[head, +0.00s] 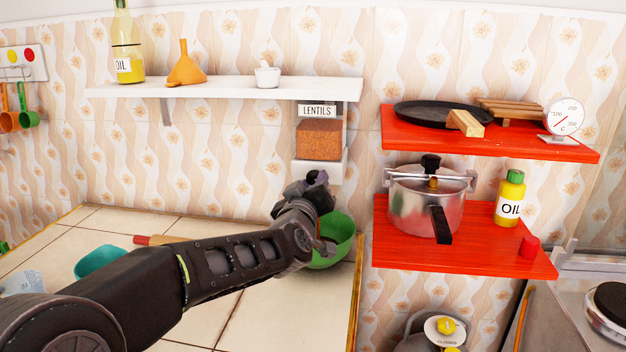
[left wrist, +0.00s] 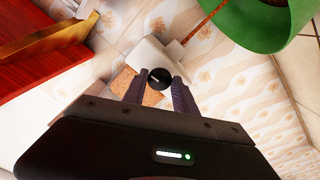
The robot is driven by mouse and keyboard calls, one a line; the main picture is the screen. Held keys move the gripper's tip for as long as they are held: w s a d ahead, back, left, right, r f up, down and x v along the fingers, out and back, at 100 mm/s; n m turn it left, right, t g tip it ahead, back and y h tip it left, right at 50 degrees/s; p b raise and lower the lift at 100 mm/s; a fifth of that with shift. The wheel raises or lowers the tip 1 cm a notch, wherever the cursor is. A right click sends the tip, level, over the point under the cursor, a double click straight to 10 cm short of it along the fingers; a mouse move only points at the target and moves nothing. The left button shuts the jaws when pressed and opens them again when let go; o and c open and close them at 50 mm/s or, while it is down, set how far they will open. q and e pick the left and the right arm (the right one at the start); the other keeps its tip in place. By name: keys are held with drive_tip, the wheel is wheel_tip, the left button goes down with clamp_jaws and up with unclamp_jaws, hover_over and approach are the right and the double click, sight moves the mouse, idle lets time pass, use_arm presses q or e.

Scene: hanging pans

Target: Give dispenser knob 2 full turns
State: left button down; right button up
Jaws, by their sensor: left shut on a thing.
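The lentil dispenser (head: 318,140) hangs under the white shelf, with a LENTILS label, a clear box of orange-brown lentils and a white base. Its round dark knob (left wrist: 158,79) shows in the left wrist view between my two fingers. My left gripper (head: 318,182) is shut on the knob, just below and in front of the dispenser base. In the head view the gripper hides the knob. A green bowl (head: 337,240) stands on the counter below, partly behind my arm; the left wrist view shows something brown inside it. My right gripper is not in view.
A thin reddish-brown streak (left wrist: 204,24) runs near the dispenser base; I cannot tell what it is. Red shelves (head: 405,255) with a pressure cooker (head: 425,205) and an oil bottle (head: 510,200) stand close on the right. A teal bowl (head: 100,260) lies on the counter left.

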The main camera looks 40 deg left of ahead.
use_arm(q)
drive_tip(key=shift+f+m, duration=0.1)
drive_tip(key=shift+m, duration=0.5)
drive_tip(key=c, duration=1)
unclamp_jaws()
drive_tip(key=v, duration=0.7)
drive_tip(key=shift+s+d, duration=0.2)
drive_tip(key=shift+s, duration=0.15)
